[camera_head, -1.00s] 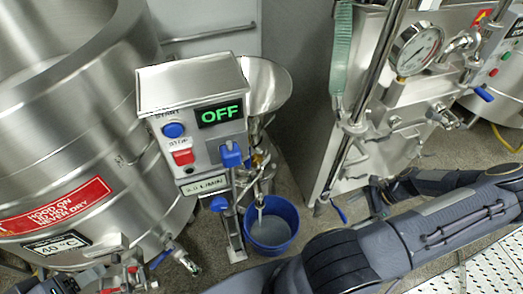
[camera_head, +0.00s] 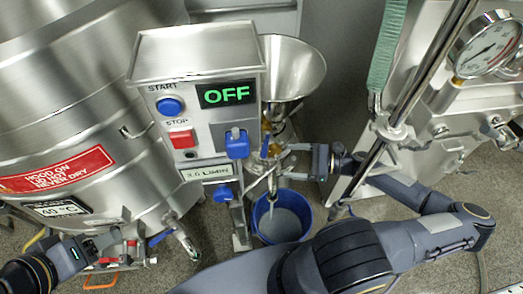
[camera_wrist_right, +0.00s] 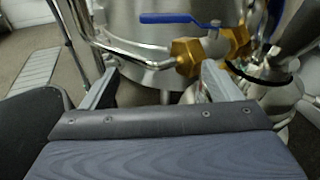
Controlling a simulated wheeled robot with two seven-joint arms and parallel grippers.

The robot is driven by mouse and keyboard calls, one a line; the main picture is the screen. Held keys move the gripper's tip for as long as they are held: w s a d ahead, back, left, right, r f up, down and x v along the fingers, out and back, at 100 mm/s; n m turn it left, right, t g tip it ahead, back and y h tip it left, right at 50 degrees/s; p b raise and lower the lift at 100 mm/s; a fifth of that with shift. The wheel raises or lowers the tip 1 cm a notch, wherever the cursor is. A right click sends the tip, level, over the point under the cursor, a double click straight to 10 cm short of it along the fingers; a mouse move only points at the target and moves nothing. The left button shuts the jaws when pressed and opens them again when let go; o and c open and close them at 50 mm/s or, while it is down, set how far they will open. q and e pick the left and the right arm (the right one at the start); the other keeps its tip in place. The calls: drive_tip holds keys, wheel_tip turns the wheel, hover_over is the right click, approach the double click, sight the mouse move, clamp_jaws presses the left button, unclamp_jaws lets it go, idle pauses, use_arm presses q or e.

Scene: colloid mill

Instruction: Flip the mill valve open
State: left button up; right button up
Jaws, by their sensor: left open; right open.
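The mill (camera_head: 190,120) has a control box reading OFF and a steel hopper (camera_head: 292,72) behind it. In the right wrist view a long blue valve handle (camera_wrist_right: 180,18) lies roughly level above a brass valve body (camera_wrist_right: 188,55). My right gripper (camera_head: 290,161) is open beside the mill's brass and steel pipework, to its right. In its wrist view the fingers (camera_wrist_right: 158,82) stand apart, with the brass valve ahead near the right finger and the handle above. I see nothing between the fingers. My left gripper (camera_head: 95,243) is open at the lower left, away from the mill.
A blue bucket (camera_head: 283,222) of grey liquid stands under the mill's outlet. A large steel tank (camera_head: 70,120) with a red warning label fills the left. A steel machine with a pressure gauge (camera_head: 485,45) stands right. Blue knobs (camera_head: 237,145) are on the mill front.

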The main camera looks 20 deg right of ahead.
sight(265, 148)
use_arm(q)
drive_tip(key=shift+s+f+b, duration=0.15)
drive_tip(key=shift+f+b, duration=0.5)
drive_tip(key=shift+f, duration=0.25)
use_arm(e)
drive_tip(key=shift+m+t+y, duration=0.4)
drive_tip(key=shift+m+y, duration=0.1)
drive_tip(key=shift+y, duration=0.1)
drive_tip(key=w+a+r, duration=0.1)
drive_tip(key=w+a, duration=0.3)
drive_tip(key=a, duration=0.1)
drive_tip(key=w+a+r, duration=0.1)
drive_tip(key=w+a, duration=0.1)
drive_tip(key=shift+a+r, duration=0.3)
drive_tip(key=shift+a, duration=0.1)
drive_tip(key=shift+c, duration=0.4)
